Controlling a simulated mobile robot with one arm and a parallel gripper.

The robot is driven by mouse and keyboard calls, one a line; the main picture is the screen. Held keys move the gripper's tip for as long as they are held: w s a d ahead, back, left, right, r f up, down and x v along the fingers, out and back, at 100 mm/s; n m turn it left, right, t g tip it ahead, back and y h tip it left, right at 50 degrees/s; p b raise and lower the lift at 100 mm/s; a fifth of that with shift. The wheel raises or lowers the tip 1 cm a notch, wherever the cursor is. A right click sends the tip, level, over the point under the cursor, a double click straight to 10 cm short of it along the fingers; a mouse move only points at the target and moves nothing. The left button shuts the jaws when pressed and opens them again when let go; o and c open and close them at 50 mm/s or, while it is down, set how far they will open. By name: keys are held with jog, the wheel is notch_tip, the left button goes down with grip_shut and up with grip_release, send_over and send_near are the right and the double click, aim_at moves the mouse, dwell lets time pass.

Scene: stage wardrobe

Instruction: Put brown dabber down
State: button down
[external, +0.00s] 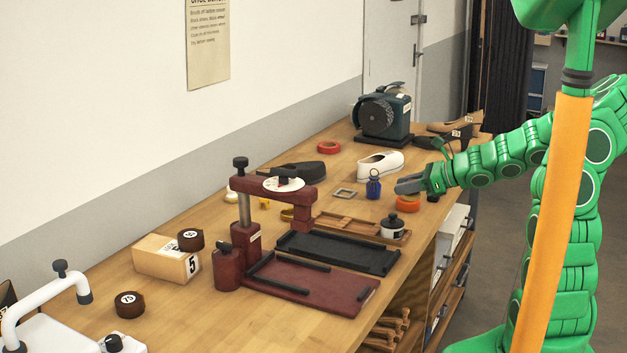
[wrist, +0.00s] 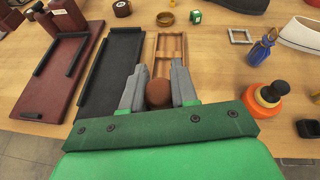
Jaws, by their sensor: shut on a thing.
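The brown dabber (wrist: 158,93) shows its rounded brown top in the wrist view. It sits between the two grey fingers of my gripper (wrist: 157,88), which is shut on it. Its lower part is hidden. In the external view my gripper (external: 409,184) is in the air above the bench near its right edge; the dabber cannot be made out there. In the wrist view the wooden compartment tray (wrist: 179,43) lies just beyond the fingertips. It also shows in the external view (external: 345,228), left of and below my gripper.
A white jar with a black lid (external: 393,228) stands at the tray's right end. A blue bottle (external: 373,188), an orange round item (external: 408,203) and a white shoe (external: 379,166) are close to my gripper. A black tray (external: 337,252) and a dark red press (external: 228,268) stand left.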

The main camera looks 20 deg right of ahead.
jog(key=shift+s+r, duration=0.2)
jog(key=shift+s, duration=0.25)
